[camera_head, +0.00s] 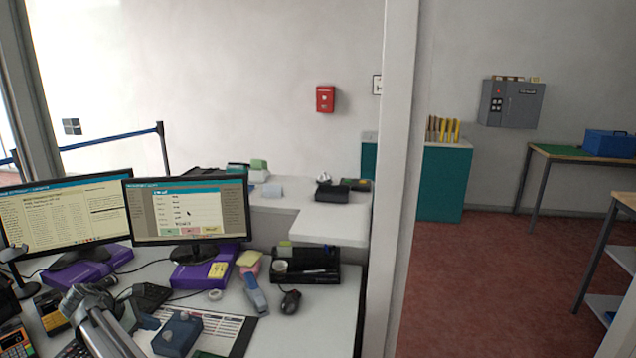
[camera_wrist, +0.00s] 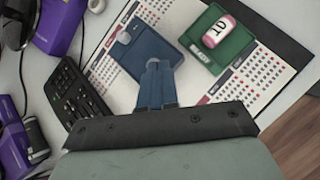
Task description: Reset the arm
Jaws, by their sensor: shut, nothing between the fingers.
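My gripper (camera_head: 148,321) reaches in from the lower left over the counter in the head view. In the wrist view its blue fingers (camera_wrist: 154,66) are together with nothing between them. The fingertips overlap the near edge of a blue box with a pale round knob (camera_wrist: 143,50); I cannot tell whether they touch it. The same blue box (camera_head: 178,334) stands just right of my gripper in the head view. My arm hides part of the counter at the lower left.
A green tray (camera_wrist: 203,62) holds a pink-and-white roll (camera_wrist: 221,31) marked 10. A printed calendar sheet (camera_head: 228,331) lies beneath. A keyboard (camera_wrist: 78,96), two monitors (camera_head: 188,209), a blue hand scanner (camera_head: 256,294) and a mouse (camera_head: 290,301) stand around. The counter's right front is clear.

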